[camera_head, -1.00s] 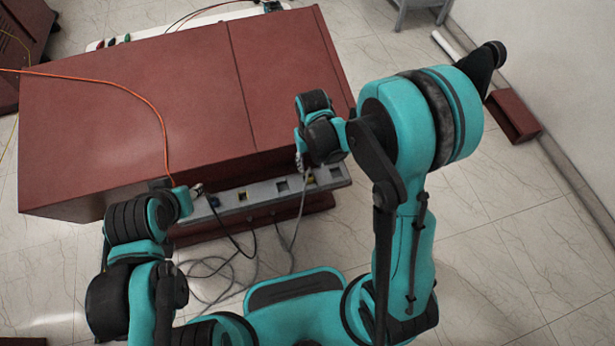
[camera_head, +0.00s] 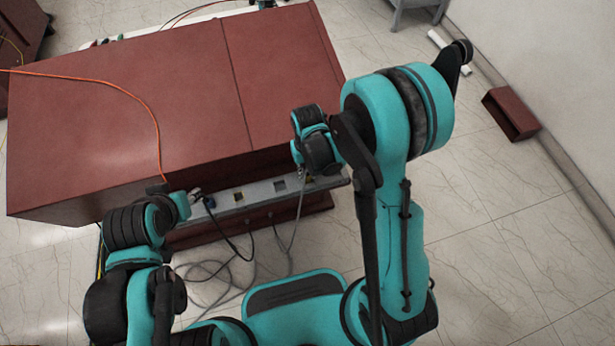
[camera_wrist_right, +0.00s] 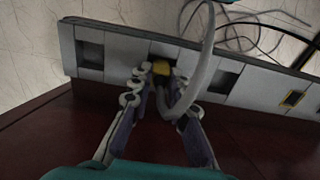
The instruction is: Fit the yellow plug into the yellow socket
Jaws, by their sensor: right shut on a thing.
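My right gripper (camera_wrist_right: 155,97) is shut around the yellow plug (camera_wrist_right: 161,68), whose grey cable (camera_wrist_right: 204,65) loops up past the fingers. The yellow part sits at a dark opening in the grey socket panel (camera_wrist_right: 118,52). I cannot tell how deep it is, and the yellow socket's own edge is hidden there. A separate yellow-rimmed socket (camera_wrist_right: 293,98) is further right in the wrist view. In the head view my right gripper (camera_head: 303,170) is at the panel's right part, its fingers mostly hidden. My left gripper (camera_head: 194,195) is at the panel's left end; its jaws are unclear.
The dark red cabinet (camera_head: 120,110) stands behind the panel. A black cable (camera_head: 235,245) and grey cables (camera_head: 205,270) hang to the floor. An orange cable (camera_head: 150,105) lies on the cabinet.

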